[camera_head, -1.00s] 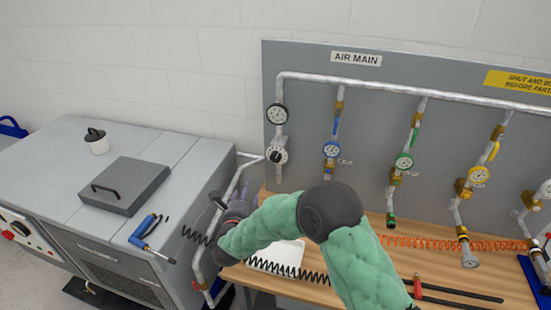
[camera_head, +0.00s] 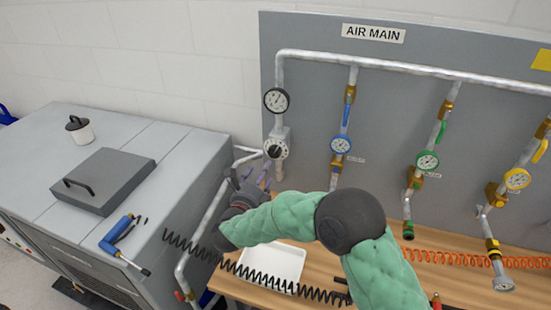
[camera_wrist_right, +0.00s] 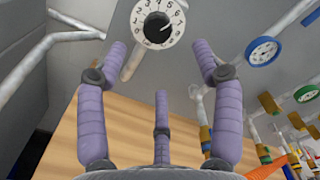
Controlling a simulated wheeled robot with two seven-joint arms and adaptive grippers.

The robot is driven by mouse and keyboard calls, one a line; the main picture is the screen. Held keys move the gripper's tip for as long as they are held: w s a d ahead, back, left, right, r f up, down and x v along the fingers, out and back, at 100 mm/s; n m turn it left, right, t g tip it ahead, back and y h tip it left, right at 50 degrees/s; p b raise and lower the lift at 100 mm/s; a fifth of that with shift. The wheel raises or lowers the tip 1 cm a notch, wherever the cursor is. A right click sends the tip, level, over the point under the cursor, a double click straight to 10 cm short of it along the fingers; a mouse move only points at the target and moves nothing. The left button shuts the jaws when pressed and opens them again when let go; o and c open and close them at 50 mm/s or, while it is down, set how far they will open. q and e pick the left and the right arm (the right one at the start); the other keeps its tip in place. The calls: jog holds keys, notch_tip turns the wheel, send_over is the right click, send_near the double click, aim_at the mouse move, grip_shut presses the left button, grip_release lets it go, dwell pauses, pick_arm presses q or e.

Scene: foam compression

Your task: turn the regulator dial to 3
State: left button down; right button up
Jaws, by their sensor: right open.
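The regulator dial (camera_head: 276,149) is a white disc with a black knob and printed numbers, mounted on the grey panel below a pressure gauge (camera_head: 276,100). In the right wrist view the dial (camera_wrist_right: 157,22) is at the top centre, partly cut off by the frame edge. I cannot tell surely which number its knob marks. My right gripper (camera_head: 255,177) is just below and left of the dial in the head view. In the wrist view its purple fingers (camera_wrist_right: 160,52) are spread wide and empty, with the dial beyond them, apparently untouched. My left gripper is not in view.
Blue (camera_head: 340,145), green (camera_head: 427,161) and yellow (camera_head: 516,179) gauges hang right of the dial. A grey compressor cabinet (camera_head: 150,130) stands left. A white tray (camera_head: 272,262) and a black coiled hose (camera_head: 262,277) lie below my arm on and beside the wooden bench.

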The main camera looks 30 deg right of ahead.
aim_at(273, 154)
jog(key=x, duration=1.1)
jog(key=shift+w+d+f, duration=0.1)
jog(key=shift+f, duration=0.3)
jog(key=c, duration=1.1)
